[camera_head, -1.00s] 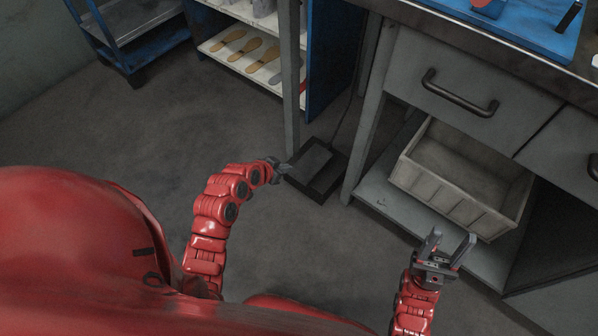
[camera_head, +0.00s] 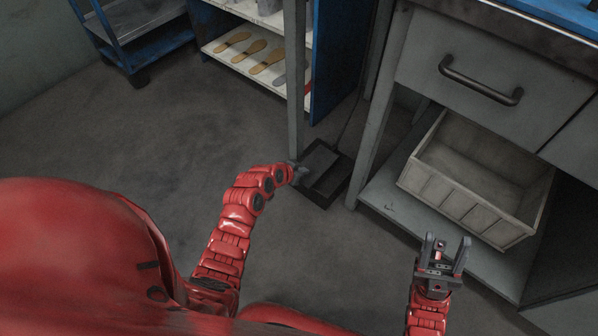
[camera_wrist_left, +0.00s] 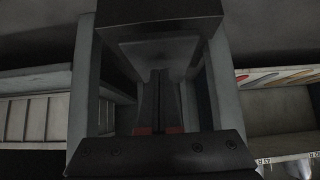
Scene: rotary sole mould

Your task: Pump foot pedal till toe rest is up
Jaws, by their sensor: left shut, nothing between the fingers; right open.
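The dark foot pedal (camera_head: 322,172) lies on the floor beside the grey post, with a thin cable running up behind it. My left gripper (camera_head: 299,174) is at the pedal's left edge, its fingers shut and empty. In the left wrist view the closed fingers (camera_wrist_left: 159,100) point at the pedal's plate (camera_wrist_left: 158,50); whether they touch it I cannot tell. My right gripper (camera_head: 445,252) is open and empty, in front of the bench's lower shelf. I cannot make out the toe rest in these views.
A grey bin (camera_head: 470,185) sits on the lower shelf under the bench drawer (camera_head: 490,75). The grey post (camera_head: 295,80) rises close to the pedal. A rack (camera_head: 262,65) with several soles and a blue cart (camera_head: 130,40) stand behind. The floor at left is clear.

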